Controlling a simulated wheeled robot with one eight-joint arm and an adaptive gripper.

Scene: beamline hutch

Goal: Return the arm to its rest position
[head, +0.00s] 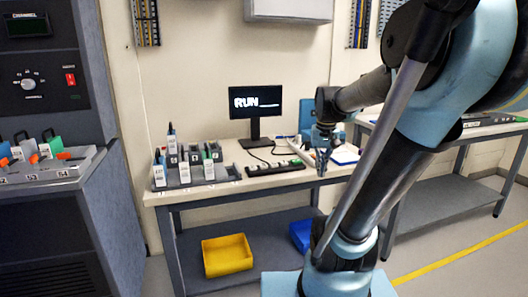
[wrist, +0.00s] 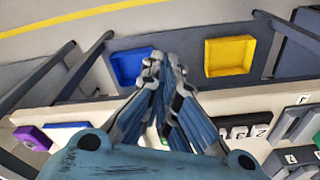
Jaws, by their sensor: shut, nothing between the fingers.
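My arm rises from the right side of the head view, bent over, with my gripper (head: 322,160) hanging downward in front of the table (head: 170,197) near its right end. In the wrist view my gripper (wrist: 165,75) has its fingers together and empty. The table edge and the bins below show beyond the fingers. Nothing touches the gripper that I can see.
A yellow bin (head: 227,255) and a blue bin (head: 300,236) sit on the lower shelf. A grey cabinet (head: 45,225) stands left.

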